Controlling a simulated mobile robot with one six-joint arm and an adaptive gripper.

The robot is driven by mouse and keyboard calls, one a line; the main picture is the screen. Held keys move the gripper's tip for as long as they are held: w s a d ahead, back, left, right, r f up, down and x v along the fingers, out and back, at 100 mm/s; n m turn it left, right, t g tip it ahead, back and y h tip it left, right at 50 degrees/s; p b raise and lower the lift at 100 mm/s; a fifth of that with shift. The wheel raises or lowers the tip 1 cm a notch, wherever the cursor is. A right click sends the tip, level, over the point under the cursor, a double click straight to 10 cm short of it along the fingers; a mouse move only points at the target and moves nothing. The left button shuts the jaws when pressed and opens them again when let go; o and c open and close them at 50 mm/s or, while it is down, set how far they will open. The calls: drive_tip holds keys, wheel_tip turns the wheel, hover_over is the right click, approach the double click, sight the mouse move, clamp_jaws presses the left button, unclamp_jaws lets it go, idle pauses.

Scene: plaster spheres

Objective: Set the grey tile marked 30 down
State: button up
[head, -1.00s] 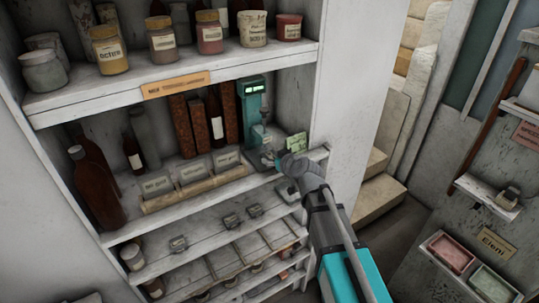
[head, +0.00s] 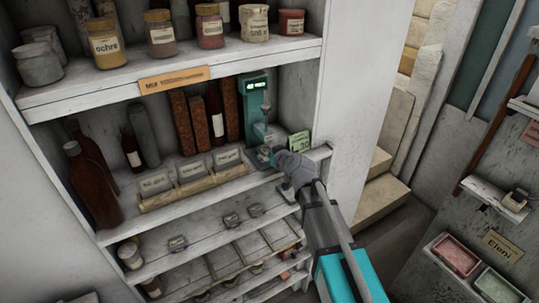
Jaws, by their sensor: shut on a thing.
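I cannot tell whether the tile touches the device's base. Three grey labelled tiles (head: 190,171) stand in a row in a pale wooden rack (head: 160,200) left of the gripper.
A green card (head: 299,142) stands close right of the gripper, near the cabinet's side wall (head: 365,90). The lower shelf (head: 205,232) holds several small grey items.

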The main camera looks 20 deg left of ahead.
drive_tip(key=o, duration=1.1)
drive_tip(key=shift+r, duration=0.1)
drive_tip(key=shift+s+d+r+p, duration=0.25)
drive_tip(key=shift+s+d+p, duration=0.1)
drive_tip(key=shift+d+p, duration=0.1)
drive_tip(key=p+v, duration=0.4)
drive_tip(key=v, duration=0.6)
drive_tip(key=shift+s+d+r, duration=0.2)
drive_tip(key=shift+s, duration=0.05)
drive_tip(key=shift+d, duration=0.1)
drive_tip(key=s+d+f+m+g+h, duration=0.3)
drive_tip(key=d, duration=0.8)
drive_tip(key=s+d+f+m+g+h, duration=0.3)
drive_tip(key=d+f+h, duration=0.1)
drive_tip(key=d, duration=0.8)
drive_tip(key=s+d+f+m+g+h, duration=0.2)
drive_tip(key=s+d+f+m+h, duration=0.1)
drive_tip(key=d, duration=0.8)
drive_tip(key=shift+s+d+f+m+g, duration=0.15)
drive_tip(key=shift+d+f+m+g, duration=0.1)
drive_tip(key=shift+f, duration=0.15)
drive_tip(key=shift+s+d+f+m+g, duration=0.15)
drive_tip(key=shift+f+m, duration=0.1)
drive_tip(key=shift+f, duration=0.1)
